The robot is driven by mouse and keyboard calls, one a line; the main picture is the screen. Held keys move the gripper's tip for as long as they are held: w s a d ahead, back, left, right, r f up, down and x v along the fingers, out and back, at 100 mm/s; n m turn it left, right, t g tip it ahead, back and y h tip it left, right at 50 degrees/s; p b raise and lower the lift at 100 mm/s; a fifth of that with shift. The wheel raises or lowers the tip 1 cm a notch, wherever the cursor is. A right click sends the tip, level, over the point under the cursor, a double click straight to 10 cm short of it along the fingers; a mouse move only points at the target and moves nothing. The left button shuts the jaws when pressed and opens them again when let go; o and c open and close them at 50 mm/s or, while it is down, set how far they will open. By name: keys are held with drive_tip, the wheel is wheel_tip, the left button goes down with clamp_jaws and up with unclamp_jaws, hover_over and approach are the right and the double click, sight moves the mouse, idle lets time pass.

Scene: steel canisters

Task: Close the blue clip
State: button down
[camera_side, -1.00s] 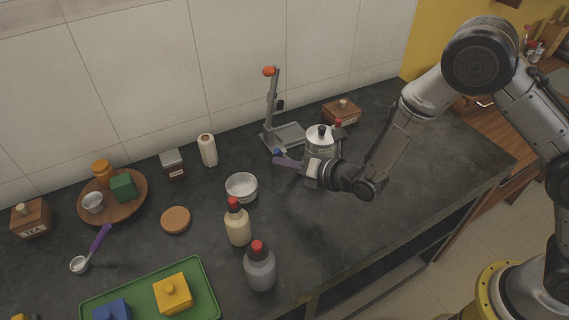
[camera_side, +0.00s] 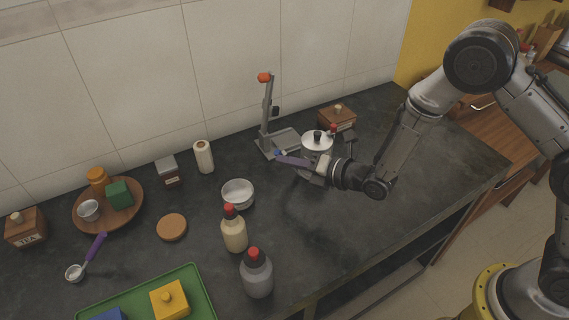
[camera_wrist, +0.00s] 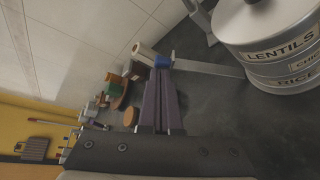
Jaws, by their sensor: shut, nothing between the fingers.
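A steel canister stack (camera_side: 317,143) stands at the back right of the counter. It also shows at the upper right of the wrist view (camera_wrist: 268,45), with labels LENTILS and RICE. A red clip (camera_side: 333,128) shows at its right edge in the side view. A small blue piece (camera_side: 278,152) shows at my fingertips, and also in the wrist view (camera_wrist: 161,61). It looks like the blue clip, but I cannot tell whether it touches my fingers. My gripper (camera_side: 281,156) is shut and empty, its purple fingers lying in front of the canister's left side.
A grey stand with an orange top (camera_side: 267,115) rises just behind my fingertips. A wooden box (camera_side: 337,118) is behind the canister. A metal bowl (camera_side: 238,194) and bottles (camera_side: 235,233) stand to the left. The counter's right part is clear.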

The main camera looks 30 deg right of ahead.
drive_tip(key=shift+d+r+m+t+y, duration=0.15)
drive_tip(key=shift+d+r+m+y, duration=0.25)
drive_tip(key=shift+d, duration=0.55)
drive_tip(key=shift+d+r+m+t+y, duration=0.1)
drive_tip(key=shift+d+m+t+y, duration=0.1)
drive_tip(key=shift+d+m, duration=0.6)
drive_tip(key=shift+d+r+m+t+y, duration=0.2)
drive_tip(key=shift+d+y, duration=0.1)
drive_tip(key=shift+d, duration=0.85)
drive_tip(key=s+d, duration=0.2)
drive_tip(key=s, duration=0.9)
drive_tip(key=w+a+y, duration=0.1)
drive_tip(key=w+a, duration=0.7)
drive_tip(key=w, duration=0.3)
drive_tip(key=shift+w+d, duration=0.3)
drive_tip(key=shift+d, duration=0.75)
drive_tip(key=shift+w+d, duration=0.25)
drive_tip(key=shift+d, duration=0.75)
